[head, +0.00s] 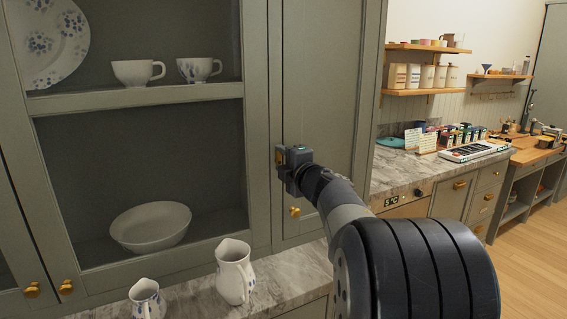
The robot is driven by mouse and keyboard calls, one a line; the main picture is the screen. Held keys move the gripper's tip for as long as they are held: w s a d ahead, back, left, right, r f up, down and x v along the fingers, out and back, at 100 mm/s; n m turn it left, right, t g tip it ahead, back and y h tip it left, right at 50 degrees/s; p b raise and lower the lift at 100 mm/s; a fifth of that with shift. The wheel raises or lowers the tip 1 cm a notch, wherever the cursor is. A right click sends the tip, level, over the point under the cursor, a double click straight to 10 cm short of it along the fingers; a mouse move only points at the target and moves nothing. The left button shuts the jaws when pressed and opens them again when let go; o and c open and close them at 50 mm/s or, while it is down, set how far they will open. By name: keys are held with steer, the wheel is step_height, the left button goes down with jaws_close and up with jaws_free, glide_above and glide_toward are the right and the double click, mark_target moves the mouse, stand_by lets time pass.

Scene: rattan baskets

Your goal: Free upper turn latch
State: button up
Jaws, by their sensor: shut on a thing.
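The upper turn latch (279,156) shows as a small brass-coloured bit at the left edge of the narrow green-grey cabinet door (318,80). My gripper (283,158) reaches it from the right and is shut on it. The jaws hide most of the latch, so I cannot tell which way it is turned. The door looks closed against its frame. A brass knob (295,211) sits on the door below my gripper.
Open shelves on the left hold a plate (50,42), two cups and a white bowl (151,226). Two jugs stand on the marble counter below, the larger jug (234,272) nearer my gripper. A counter with small goods runs along the right. Wooden floor is free at the right.

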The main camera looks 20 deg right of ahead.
stand_by(0.3)
steer(key=o, duration=1)
steer(key=s, duration=1)
steer(key=shift+s+d+b, duration=0.15)
steer(key=shift+s+b, duration=0.15)
steer(key=shift+s, duration=0.1)
steer(key=w, duration=1.1)
steer(key=shift+p, duration=0.35)
